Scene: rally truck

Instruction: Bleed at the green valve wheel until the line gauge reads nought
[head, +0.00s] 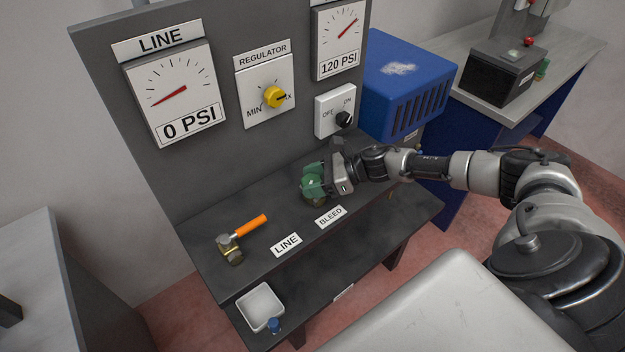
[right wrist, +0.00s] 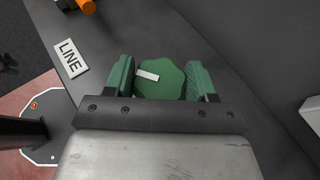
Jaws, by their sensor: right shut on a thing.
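The green valve wheel (head: 314,182) sits on the dark bench behind the BLEED label (head: 331,216). My right gripper (head: 325,180) is shut on the wheel from the right. In the right wrist view the wheel (right wrist: 160,80) has a white mark and lies between the two green finger pads (right wrist: 159,82). The line gauge (head: 175,92) on the upright panel reads 0 PSI, its red needle pointing to the lower left. My left gripper is not in view.
The regulator knob (head: 274,97), the off-on switch (head: 343,119) and a 120 PSI gauge (head: 340,38) are on the panel. A white tray (head: 248,300) sits on the lower shelf. A blue unit (head: 405,85) stands behind my right arm.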

